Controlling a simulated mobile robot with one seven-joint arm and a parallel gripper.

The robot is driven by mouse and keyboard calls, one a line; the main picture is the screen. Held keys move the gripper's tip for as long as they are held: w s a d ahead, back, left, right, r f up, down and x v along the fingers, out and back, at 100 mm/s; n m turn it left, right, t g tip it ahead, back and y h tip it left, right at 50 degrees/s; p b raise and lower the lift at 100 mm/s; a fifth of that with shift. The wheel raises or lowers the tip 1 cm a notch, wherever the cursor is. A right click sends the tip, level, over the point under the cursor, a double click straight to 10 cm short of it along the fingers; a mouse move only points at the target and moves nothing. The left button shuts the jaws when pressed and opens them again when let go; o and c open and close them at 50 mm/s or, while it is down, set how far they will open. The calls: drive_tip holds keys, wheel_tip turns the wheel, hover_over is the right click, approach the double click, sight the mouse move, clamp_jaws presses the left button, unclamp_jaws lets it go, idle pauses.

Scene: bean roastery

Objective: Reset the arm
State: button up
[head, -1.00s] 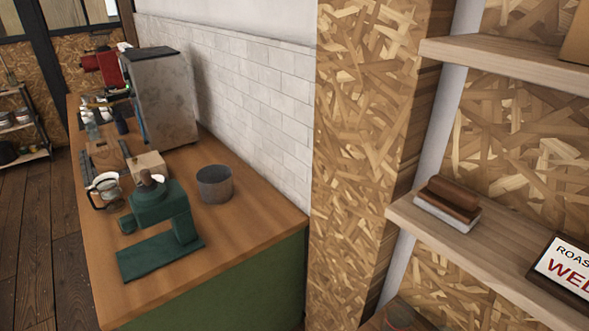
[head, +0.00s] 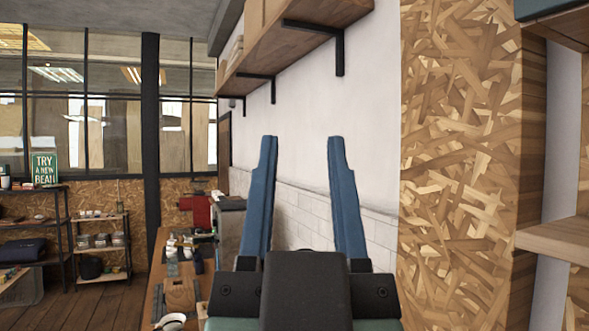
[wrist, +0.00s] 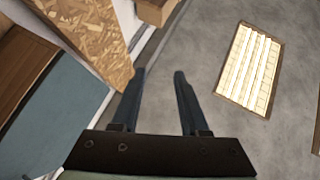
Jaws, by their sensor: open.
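My gripper (head: 302,145) is raised in front of the head camera, its two blue fingers pointing up and spread apart with nothing between them. In the wrist view my gripper (wrist: 162,75) is also open and empty, with the grey ceiling and a lit panel (wrist: 250,68) beyond it. My gripper covers part of the white wall and the counter behind it.
A wooden counter (head: 155,290) runs along the wall at lower left, with a red machine (head: 195,213) at its far end. A wall shelf (head: 265,60) hangs above. A chipboard pillar (head: 460,180) and shelves (head: 555,240) stand close at right.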

drive_tip(key=shift+s+a+r+n+t+y, duration=0.15)
drive_tip(key=shift+s+r+t, duration=0.1)
drive_tip(key=shift+s+r, duration=0.2)
drive_tip(key=shift+s+a+r+n+t+y, duration=0.15)
drive_tip(key=shift+s+r+t, duration=0.1)
drive_tip(key=shift+s+r, duration=0.2)
